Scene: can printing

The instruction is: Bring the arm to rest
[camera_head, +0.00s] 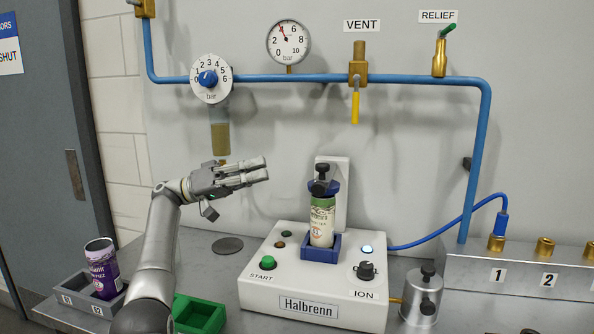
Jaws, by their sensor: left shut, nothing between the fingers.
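My left arm rises from the bottom left, and its gripper (266,168) is shut and empty. It hangs in the air in front of the wall panel, to the left of the clamped can and above the table. A green and white can (321,222) stands upright in the blue holder (322,248) of the white Halbrenn machine (310,287), with a black knob clamp (323,178) on top of it. My right gripper is not in view.
A purple can (101,266) leans in a grey tray (78,306). A green tray (199,314) lies partly behind my arm. Blue pipe (300,78), a regulator dial (211,79), a gauge (288,42) and a yellow vent lever (355,107) are on the wall. A metal cylinder (421,298) stands right of the machine.

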